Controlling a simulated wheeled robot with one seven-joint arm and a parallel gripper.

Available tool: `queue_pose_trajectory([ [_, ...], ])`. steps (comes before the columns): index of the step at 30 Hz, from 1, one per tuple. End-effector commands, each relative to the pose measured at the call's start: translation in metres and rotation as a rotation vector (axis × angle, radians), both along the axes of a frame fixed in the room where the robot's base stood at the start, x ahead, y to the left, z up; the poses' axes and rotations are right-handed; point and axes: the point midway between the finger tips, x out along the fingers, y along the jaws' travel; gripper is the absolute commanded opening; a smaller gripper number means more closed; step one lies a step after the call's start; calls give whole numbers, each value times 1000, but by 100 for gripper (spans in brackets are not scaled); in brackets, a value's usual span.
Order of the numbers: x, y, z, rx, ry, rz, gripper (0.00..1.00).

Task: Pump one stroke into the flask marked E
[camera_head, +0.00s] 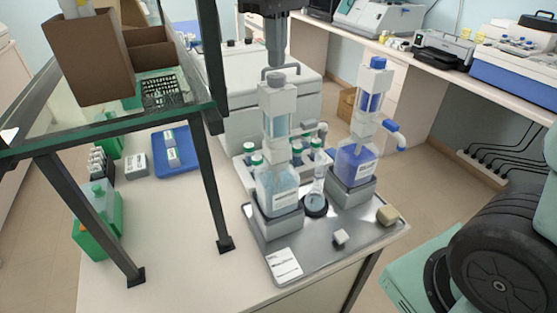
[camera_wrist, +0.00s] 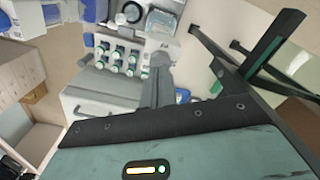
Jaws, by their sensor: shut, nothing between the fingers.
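A small clear flask (camera_head: 317,190) stands on a dark round base between two bottle-top dispensers; no letter on it is readable. The left dispenser (camera_head: 278,185) has a grey cap and pale blue liquid. Its spout (camera_head: 322,128) points right, over the flask area. The right dispenser (camera_head: 357,160) has a blue cap, violet-blue liquid and a blue spout. My gripper (camera_head: 275,60) is shut and empty, pointing down close above the left dispenser's grey cap; contact cannot be told. In the wrist view its dark fingers (camera_wrist: 158,85) show together.
A metal tray (camera_head: 320,262) holds the dispensers, a white card (camera_head: 284,264), a small grey cube (camera_head: 340,237) and a beige block (camera_head: 387,215). Green-capped bottles (camera_head: 257,160) stand behind. A dark-framed glass shelf (camera_head: 190,112) rises at left. Bare white table lies left of the tray.

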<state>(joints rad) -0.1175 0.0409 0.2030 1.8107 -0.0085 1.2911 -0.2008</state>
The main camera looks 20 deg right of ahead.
Motion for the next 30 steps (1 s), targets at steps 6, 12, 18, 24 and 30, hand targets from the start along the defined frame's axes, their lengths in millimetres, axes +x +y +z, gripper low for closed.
queue_pose_trajectory([
  [6, 0, 0, 1, 0, 0, 0, 0],
  [12, 0, 0, 14, 0, -1, 0, 0],
  [18, 0, 0, 34, 0, 0, 0, 0],
  [24, 0, 0, 51, 0, 0, 0, 0],
  [30, 0, 0, 50, 0, 0, 0, 0],
])
